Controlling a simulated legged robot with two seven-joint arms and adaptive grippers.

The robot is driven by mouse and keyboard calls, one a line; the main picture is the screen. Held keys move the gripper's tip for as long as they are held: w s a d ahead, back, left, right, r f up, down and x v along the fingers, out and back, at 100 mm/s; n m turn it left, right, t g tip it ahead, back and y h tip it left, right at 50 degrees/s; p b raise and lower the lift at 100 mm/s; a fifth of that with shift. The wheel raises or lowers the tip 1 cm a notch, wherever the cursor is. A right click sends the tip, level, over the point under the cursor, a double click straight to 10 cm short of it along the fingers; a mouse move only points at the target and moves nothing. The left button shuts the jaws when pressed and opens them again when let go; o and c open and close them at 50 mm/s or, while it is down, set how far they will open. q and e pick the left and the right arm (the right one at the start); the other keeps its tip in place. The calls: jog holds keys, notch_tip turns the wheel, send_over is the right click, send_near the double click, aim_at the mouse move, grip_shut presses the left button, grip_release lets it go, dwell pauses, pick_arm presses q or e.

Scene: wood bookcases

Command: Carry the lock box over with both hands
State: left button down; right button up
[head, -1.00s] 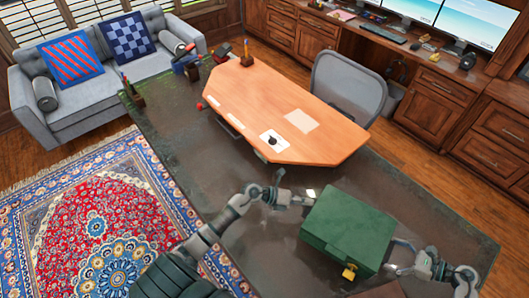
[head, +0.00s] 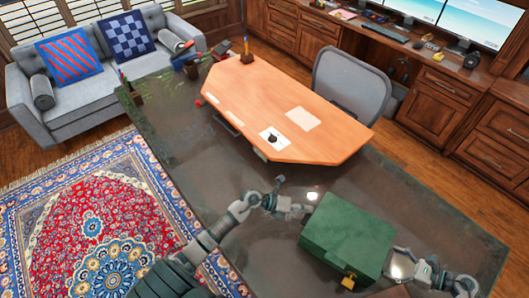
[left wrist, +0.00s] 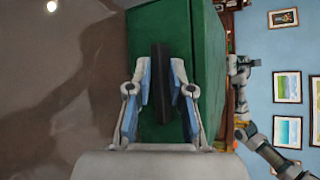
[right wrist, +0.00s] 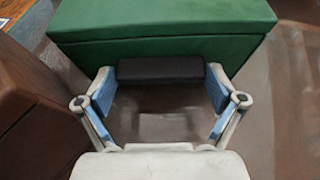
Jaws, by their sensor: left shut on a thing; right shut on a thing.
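The green lock box (head: 345,235) is at the lower right of the head view, over the dark desk top, with a yellow padlock (head: 347,283) on its near side. I cannot tell whether it touches the desk. My left gripper (head: 305,209) is shut on the black handle (left wrist: 161,75) on the box's left side; its fingers flank the handle in the left wrist view. My right gripper (head: 396,260) holds the box's other black handle (right wrist: 160,70), which spans between its widely spaced fingertips in the right wrist view.
The dark desk top (head: 195,165) is bare between the box and the raised orange wood panel (head: 260,105). A grey chair (head: 352,85) stands behind it. A brown block (right wrist: 30,115) is close at left in the right wrist view. A patterned rug (head: 85,215) lies at left.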

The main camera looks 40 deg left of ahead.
pick_arm(q)
jog(key=c, duration=1.2)
grip_release()
jog(key=shift+s+d, duration=0.1)
jog(key=shift+d, duration=0.4)
pick_arm(e)
jog(key=o, duration=1.5)
jog(key=shift+c, duration=0.2)
pick_arm(q)
jog(key=shift+o, duration=0.8)
jog(key=shift+d, duration=0.3)
pick_arm(e)
jog(key=shift+d, duration=0.4)
pick_arm(q)
jog(key=shift+d+r, duration=0.2)
jog(key=shift+d, duration=0.2)
pick_arm(e)
jog(key=shift+d+f, duration=0.1)
jog(key=shift+d, duration=0.5)
jog(key=shift+a, duration=0.65)
jog(key=shift+d, duration=0.25)
pick_arm(q)
jog(key=v, duration=1.2)
pick_arm(e)
jog(key=v, duration=1.1)
jog(key=shift+d, duration=0.3)
